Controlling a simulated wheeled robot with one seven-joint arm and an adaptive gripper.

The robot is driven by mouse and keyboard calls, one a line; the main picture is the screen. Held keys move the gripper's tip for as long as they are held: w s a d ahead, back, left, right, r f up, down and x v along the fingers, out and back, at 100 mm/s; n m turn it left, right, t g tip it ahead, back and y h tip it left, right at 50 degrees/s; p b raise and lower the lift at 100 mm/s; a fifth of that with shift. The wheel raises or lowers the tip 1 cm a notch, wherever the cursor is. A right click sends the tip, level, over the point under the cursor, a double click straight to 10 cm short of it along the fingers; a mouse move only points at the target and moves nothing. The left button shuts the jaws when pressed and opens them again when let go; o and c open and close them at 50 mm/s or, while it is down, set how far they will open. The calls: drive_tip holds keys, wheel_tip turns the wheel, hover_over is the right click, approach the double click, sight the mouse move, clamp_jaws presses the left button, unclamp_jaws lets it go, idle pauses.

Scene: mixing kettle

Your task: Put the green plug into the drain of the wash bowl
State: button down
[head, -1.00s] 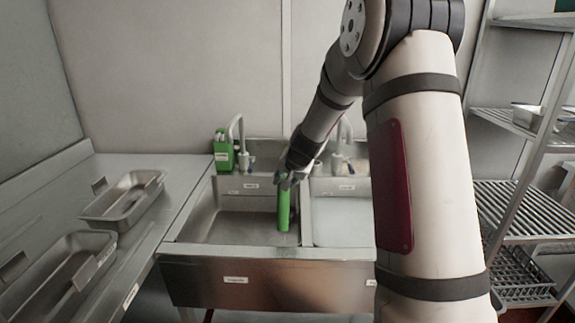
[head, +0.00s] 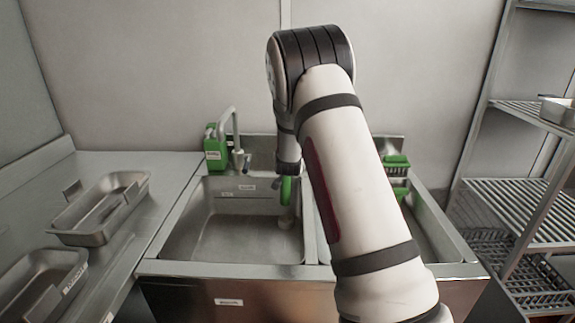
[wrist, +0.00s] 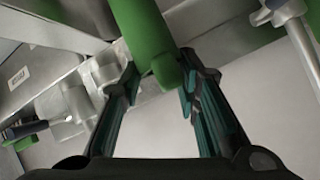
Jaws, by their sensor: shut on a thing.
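The green plug (head: 286,190) is a long green cylinder. My gripper (wrist: 160,72) is shut on it, and in the wrist view the plug (wrist: 143,28) runs up from between the two fingers. In the head view it hangs at the right back part of the left bowl (head: 225,238), partly hidden by my arm. This bowl looks empty. I cannot make out which bowl is the wash bowl by its label, nor see the drain clearly. A grey shape stands just below the plug, too blurred to name.
A green bottle (head: 215,150) and a tap (head: 236,140) stand behind the left bowl. A right bowl (head: 425,235) is partly behind my arm, with green items (head: 397,163) at its back. Metal trays (head: 100,207) lie on the left counter. A wire rack (head: 520,205) stands at right.

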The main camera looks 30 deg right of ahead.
sight(288, 190)
drive_tip(key=shift+f+b, duration=0.7)
drive_tip(key=shift+f, duration=1.95)
drive_tip(key=shift+f+b, duration=0.2)
drive_tip(key=shift+b, duration=0.25)
drive_tip(key=shift+f, duration=0.2)
drive_tip(key=shift+f+b, duration=1.2)
drive_tip(key=shift+f, duration=0.5)
drive_tip(key=c, duration=1.1)
unclamp_jaws()
drive_tip(key=shift+o, duration=0.3)
